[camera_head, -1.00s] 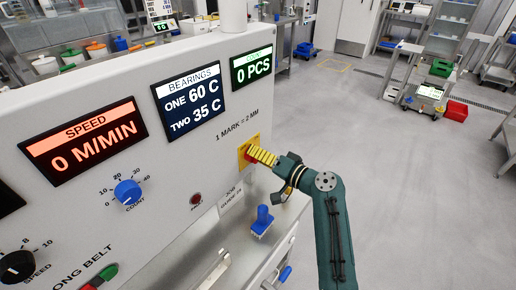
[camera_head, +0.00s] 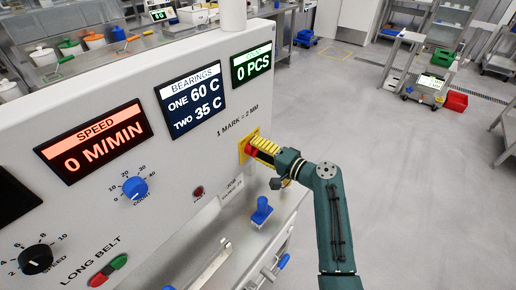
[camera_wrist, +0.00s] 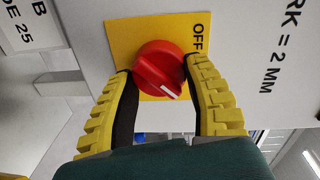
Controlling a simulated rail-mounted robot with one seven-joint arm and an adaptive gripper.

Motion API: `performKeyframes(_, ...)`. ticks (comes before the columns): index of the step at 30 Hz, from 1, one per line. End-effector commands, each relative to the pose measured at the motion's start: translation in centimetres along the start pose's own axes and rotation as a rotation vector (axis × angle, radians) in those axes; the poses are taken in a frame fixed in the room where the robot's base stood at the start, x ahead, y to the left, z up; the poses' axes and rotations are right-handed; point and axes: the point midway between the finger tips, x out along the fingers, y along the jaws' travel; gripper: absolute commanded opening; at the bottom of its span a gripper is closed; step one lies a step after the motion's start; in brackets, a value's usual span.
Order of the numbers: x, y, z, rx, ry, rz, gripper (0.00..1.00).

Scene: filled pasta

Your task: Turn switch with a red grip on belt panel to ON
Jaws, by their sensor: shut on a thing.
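The switch with a red grip (camera_wrist: 158,66) sits on a yellow plate (camera_wrist: 119,37) of the grey belt panel (camera_head: 215,140). In the wrist view the word OFF stands at the plate's upper right; no ON label shows. The white mark on the grip points to the lower right of that view, not straight at OFF. My gripper (camera_wrist: 157,72) has its yellow-ribbed fingers on both sides of the grip and is shut on it. In the head view my gripper (camera_head: 264,149) reaches the panel from the right, and the red grip (camera_head: 250,150) shows at its tips.
A blue count knob (camera_head: 134,188), a black speed knob (camera_head: 36,259) and green and red buttons (camera_head: 108,271) are on the panel to the left. A blue handle (camera_head: 262,211) stands below my gripper. Open floor (camera_head: 420,190) lies to the right.

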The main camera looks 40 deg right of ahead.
Motion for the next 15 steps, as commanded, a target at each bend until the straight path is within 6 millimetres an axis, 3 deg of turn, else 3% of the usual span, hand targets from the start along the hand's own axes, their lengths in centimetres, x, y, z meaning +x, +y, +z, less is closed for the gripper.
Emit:
performKeyframes(6,0.05,0.07,0.08,0.003,-0.001,0.000,0.15)
performKeyframes(7,0.05,0.07,0.08,0.003,-0.001,0.000,0.57)
performKeyframes(11,0.04,0.05,0.06,0.002,-0.001,0.000,0.82)
performKeyframes(15,0.02,0.02,0.03,0.000,0.000,0.000,0.82)
